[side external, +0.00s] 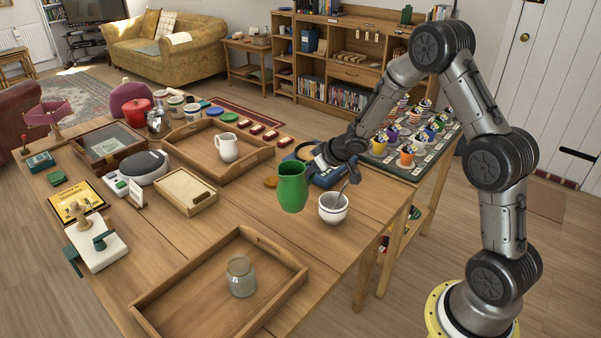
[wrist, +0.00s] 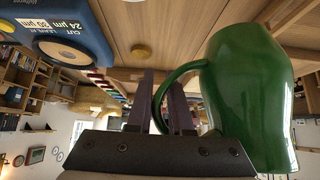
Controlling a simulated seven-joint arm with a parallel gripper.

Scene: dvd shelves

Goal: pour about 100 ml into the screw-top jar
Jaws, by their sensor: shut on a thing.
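A green jug (side external: 292,187) is upright over the right part of the wooden table. My gripper (side external: 318,162) reaches it from the right and behind. In the wrist view, my gripper (wrist: 163,98) is shut on the handle of the green jug (wrist: 245,95), with a finger on each side of the handle. I cannot tell whether the jug's base touches the table, and its contents are hidden. A small clear glass jar (side external: 241,279) stands upright in the front wooden tray (side external: 292,262), apart from the jug. Its contents and top are unclear.
A white bowl (side external: 333,209) with a spoon stands close to the jug's right. A white pitcher (side external: 228,147) stands in the rear tray (side external: 260,158). A blue device (wrist: 62,32) is near my gripper. Bare table lies between the jug and the front tray.

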